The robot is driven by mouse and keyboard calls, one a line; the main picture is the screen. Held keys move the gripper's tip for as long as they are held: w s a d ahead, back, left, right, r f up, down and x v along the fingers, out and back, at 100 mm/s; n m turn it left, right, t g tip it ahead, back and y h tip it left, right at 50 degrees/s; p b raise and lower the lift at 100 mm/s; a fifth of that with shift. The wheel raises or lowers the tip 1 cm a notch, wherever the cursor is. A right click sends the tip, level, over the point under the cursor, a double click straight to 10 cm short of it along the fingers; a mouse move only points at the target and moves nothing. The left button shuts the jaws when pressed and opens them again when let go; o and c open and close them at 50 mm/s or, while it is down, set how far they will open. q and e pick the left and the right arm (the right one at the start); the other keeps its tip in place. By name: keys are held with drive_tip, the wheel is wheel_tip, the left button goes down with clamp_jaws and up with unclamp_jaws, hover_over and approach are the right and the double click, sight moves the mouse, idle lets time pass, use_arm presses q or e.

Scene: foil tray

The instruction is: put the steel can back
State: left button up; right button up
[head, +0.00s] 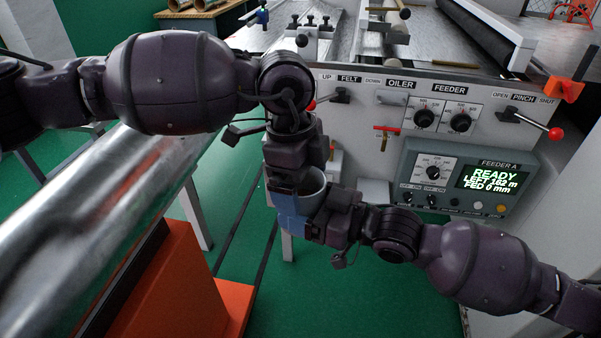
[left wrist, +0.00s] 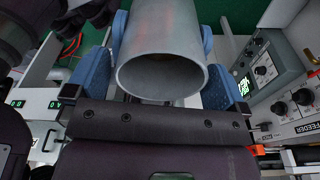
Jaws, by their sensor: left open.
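The steel can (head: 313,184) is a grey open-topped cylinder held in the air between my two grippers. In the left wrist view the steel can (left wrist: 160,75) shows its open mouth towards the camera. My left gripper (head: 290,205) points down from above, its blue fingers open; in its wrist view they stand on both sides of the can. My right gripper (head: 318,225) reaches in from the lower right and appears shut on the can, which has no other visible support. Its finger contact is largely hidden by the can and the left fingers.
The feeder machine (head: 360,95) with levers and knobs stands behind, with a display box (head: 468,180) at the right. A large metal roll (head: 90,215) and an orange stand (head: 165,285) are at the left. Green floor (head: 350,290) lies below the grippers.

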use_arm(q)
drive_tip(key=c, duration=0.8)
drive_tip(key=shift+r, duration=0.1)
drive_tip(key=shift+c, duration=1.3)
use_arm(e)
drive_tip(key=o, duration=0.8)
drive_tip(key=shift+c, duration=0.2)
drive_tip(key=o, duration=0.4)
drive_tip(key=shift+d, duration=0.1)
